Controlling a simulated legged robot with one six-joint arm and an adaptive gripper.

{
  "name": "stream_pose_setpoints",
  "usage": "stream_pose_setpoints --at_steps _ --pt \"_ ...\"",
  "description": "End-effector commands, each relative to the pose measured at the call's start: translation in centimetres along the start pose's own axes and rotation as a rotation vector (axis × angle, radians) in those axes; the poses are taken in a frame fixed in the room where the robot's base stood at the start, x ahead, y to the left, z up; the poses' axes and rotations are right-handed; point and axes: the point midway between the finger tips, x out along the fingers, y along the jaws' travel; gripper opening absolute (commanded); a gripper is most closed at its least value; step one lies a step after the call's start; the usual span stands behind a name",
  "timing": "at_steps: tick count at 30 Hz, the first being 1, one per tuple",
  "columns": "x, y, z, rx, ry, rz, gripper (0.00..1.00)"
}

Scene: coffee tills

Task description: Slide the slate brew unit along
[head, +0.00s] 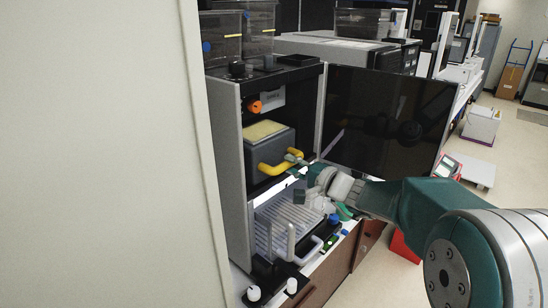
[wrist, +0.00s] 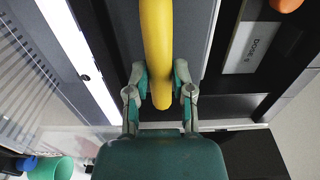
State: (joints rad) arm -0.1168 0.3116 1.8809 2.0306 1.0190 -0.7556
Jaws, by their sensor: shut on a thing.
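The slate brew unit (head: 284,143) is a dark grey block with a pale yellow top. It sits inside the open coffee machine in the head view. A yellow bent handle (head: 270,169) sticks out from its front. My gripper (head: 294,159) reaches in from the right and is shut on this handle. In the wrist view the two fingers of my gripper (wrist: 160,75) sit on either side of the yellow handle (wrist: 157,40), near its lower end. The rear of the unit is hidden inside the machine.
The machine's dark door (head: 385,120) stands open to the right, behind my arm. A ribbed drip tray (head: 285,228) lies below the unit. An orange knob (head: 254,106) is above it. A pale wall panel (head: 100,150) fills the left. A green cup (wrist: 52,168) shows in the wrist view.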

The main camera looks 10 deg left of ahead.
Motion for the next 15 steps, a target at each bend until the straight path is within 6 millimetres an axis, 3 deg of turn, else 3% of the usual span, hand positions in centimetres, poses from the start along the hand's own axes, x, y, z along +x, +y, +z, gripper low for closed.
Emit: stream_pose_setpoints --at_steps 1,15 --pt "0.4 0.7 0.2 0.006 -0.006 0.013 0.00" --pt "3.2 0.8 0.3 0.006 -0.006 0.014 0.00"
